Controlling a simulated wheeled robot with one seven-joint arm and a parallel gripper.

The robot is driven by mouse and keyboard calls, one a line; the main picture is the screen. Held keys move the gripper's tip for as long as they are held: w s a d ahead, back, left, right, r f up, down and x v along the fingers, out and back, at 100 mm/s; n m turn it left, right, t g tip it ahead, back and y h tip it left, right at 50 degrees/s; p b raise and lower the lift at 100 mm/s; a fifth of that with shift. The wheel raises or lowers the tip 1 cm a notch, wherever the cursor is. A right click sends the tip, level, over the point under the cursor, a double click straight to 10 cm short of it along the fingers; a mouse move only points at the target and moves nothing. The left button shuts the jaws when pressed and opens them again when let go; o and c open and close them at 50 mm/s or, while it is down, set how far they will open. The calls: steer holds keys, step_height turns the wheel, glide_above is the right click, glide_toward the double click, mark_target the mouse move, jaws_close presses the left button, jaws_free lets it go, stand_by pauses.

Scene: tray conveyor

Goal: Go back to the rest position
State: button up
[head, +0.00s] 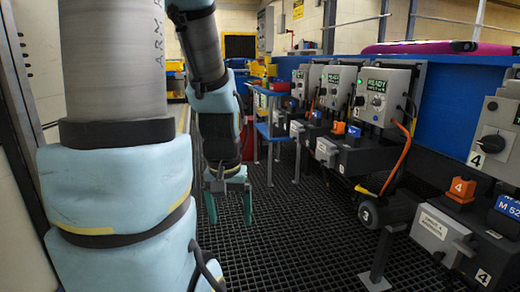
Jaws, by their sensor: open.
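My gripper (229,206) hangs from my arm left of the middle of the head view, pointing down above the black grid floor. Its two green fingers are apart, and I see nothing between them. It is clear of the machines on the right. My padded arm links fill the left of the view and hide what is behind them.
Grey control boxes, one with a READY label (376,87), line the blue wall (450,103) on the right. A blue stand (272,130) is farther back. The grid floor (300,240) is open in the middle.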

step_height(320, 180, up, 25)
steer(key=p, duration=2.3)
steer(key=shift+f, duration=0.1)
